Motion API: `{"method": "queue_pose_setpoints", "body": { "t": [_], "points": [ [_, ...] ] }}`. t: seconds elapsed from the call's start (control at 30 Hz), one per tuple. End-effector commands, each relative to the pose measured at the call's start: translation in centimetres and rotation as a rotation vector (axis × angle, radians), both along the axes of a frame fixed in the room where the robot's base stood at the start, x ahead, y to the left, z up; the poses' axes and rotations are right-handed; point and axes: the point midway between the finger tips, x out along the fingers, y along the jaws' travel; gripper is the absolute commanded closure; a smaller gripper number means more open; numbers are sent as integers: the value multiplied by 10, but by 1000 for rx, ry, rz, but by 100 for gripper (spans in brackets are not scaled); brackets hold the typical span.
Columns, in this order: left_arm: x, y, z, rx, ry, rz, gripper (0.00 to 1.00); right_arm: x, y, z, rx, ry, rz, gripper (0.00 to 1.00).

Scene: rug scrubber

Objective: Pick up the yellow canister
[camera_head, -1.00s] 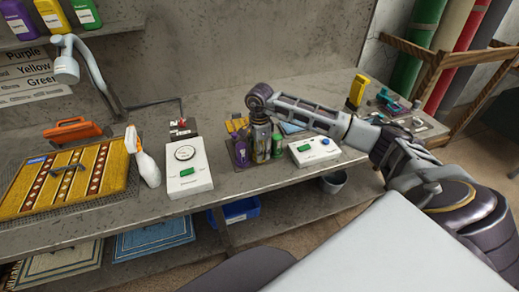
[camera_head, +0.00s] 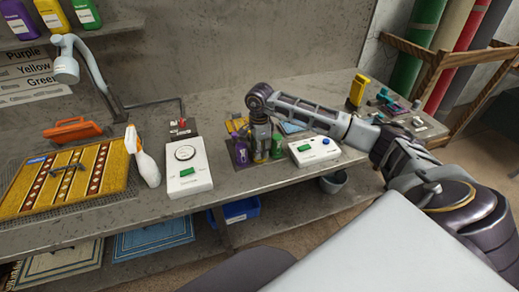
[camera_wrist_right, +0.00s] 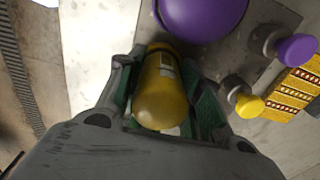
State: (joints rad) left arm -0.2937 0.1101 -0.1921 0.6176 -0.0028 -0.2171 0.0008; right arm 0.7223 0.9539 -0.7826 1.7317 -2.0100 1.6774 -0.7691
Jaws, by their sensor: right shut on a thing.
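The yellow canister (camera_wrist_right: 160,88) lies between the two fingers of my right gripper (camera_wrist_right: 165,105) in the right wrist view, with a finger touching each side. In the head view my right gripper (camera_head: 261,150) points down at the bench between a purple canister (camera_head: 241,153) and a green canister (camera_head: 277,146). It mostly hides the yellow canister there. The purple canister also shows close by in the right wrist view (camera_wrist_right: 203,12). I cannot tell whether the yellow canister is clear of the bench. My left gripper is not in view.
A white box with green and blue buttons (camera_head: 314,151) stands right of the canisters. A white dial box (camera_head: 188,168), a spray bottle (camera_head: 146,160) and a patterned rug (camera_head: 70,182) are to the left. A yellow bottle (camera_head: 358,90) stands at the back right.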

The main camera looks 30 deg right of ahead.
Motion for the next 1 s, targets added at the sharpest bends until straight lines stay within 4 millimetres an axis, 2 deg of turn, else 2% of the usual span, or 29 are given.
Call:
{"method": "queue_pose_setpoints", "body": {
  "t": [0.27,0.8,1.0],
  "points": [
    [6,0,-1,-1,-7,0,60,1,0,13,1,-2,0,90],
    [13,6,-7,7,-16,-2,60,1,0,84,1,-3,0,90],
    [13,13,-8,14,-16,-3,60,1,0,97,1,-2,0,90]
  ]
}}
